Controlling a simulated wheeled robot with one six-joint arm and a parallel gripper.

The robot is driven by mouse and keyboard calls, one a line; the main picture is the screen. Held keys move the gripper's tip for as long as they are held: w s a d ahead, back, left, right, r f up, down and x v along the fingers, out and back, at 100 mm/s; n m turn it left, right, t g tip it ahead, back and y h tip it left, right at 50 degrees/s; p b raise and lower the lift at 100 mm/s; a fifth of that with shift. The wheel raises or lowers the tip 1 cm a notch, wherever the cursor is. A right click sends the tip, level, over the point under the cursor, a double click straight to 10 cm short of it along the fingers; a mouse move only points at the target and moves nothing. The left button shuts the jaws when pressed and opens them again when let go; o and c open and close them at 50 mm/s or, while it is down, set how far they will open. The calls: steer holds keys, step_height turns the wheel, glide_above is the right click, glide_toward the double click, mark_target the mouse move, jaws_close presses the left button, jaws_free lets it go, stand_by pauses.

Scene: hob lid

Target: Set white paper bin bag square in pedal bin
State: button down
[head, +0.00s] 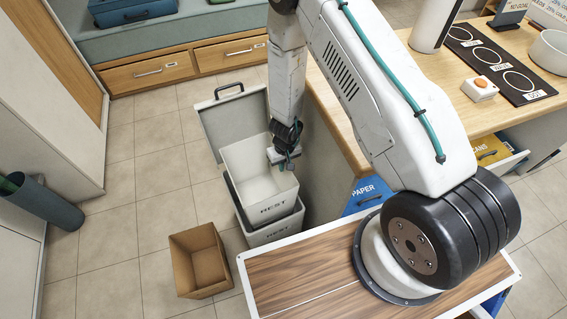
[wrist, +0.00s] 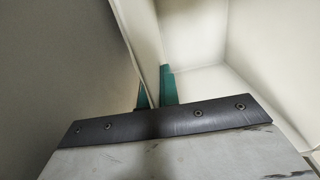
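The white paper bin bag (head: 242,160), open-topped and marked REST, stands in or just over the pedal bin (head: 275,234) in the head view. Its upper part rises well above the bin's rim, and its lower end is hidden. The bin also reads REST, and its grey lid (head: 232,117) is tipped open behind. My gripper (head: 285,162) is at the bag's right wall. In the wrist view my teal fingertips (wrist: 157,92) lie on both sides of the bag's thin wall (wrist: 147,62), closed on it. The bag's pale inside (wrist: 205,85) shows on the right.
A brown open box (head: 185,247) stands on the tiled floor left of the bin. A wooden counter (head: 335,112) is close on the right, with a blue PAPER front (head: 365,192) below. A dark cylinder (head: 45,203) is at far left.

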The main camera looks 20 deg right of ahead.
steer(key=shift+f, duration=2.9)
